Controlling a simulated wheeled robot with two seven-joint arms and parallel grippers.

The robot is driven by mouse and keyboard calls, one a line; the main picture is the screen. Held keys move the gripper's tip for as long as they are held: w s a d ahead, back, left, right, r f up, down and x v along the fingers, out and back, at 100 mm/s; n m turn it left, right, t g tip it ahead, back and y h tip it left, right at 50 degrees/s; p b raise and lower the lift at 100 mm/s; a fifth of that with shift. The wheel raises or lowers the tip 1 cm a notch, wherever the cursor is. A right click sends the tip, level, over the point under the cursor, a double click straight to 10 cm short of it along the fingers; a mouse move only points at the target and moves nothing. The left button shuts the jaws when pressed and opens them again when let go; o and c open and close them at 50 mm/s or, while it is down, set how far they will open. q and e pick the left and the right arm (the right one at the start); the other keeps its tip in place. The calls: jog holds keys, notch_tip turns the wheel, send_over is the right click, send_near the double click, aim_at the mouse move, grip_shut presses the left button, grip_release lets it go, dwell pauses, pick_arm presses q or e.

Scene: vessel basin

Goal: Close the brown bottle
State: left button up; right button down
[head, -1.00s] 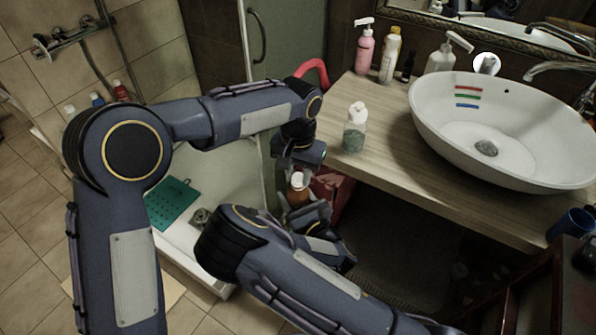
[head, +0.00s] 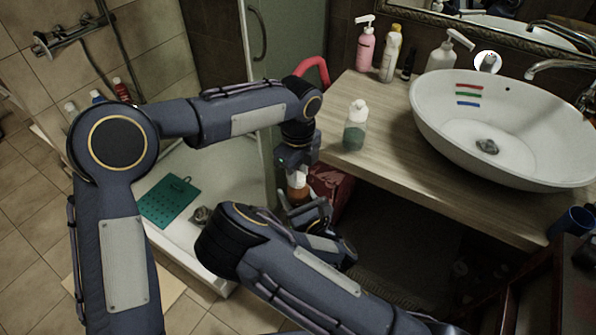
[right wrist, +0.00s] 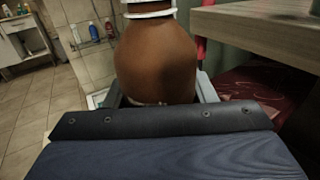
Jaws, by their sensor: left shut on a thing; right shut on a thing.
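The brown bottle (head: 298,194) is upright between my two grippers, below the counter's left edge. It fills the upper middle of the right wrist view (right wrist: 157,60), with white at its neck. My right gripper (head: 303,207) is shut on the bottle's body from the side. My left gripper (head: 297,170) points down from above and is shut on the white cap (head: 298,181) at the bottle's top. Its fingers partly hide the cap, and I cannot tell how tightly the cap sits.
A wooden counter (head: 400,150) with a white basin (head: 455,125) lies to the right. A shower tray with a teal mat (head: 168,201) is at left. A dark red thing (head: 330,188) is just behind the bottle.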

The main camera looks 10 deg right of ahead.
pick_arm(q)
jog(key=m, duration=0.5)
jog(key=shift+m, duration=0.4)
jog(key=m, duration=0.2)
jog(key=shift+m, duration=0.4)
jog(key=m, duration=0.5)
jog(key=shift+d, duration=0.1)
jog(key=m, duration=0.4)
jog(key=shift+m, duration=0.3)
jog(key=o, duration=1)
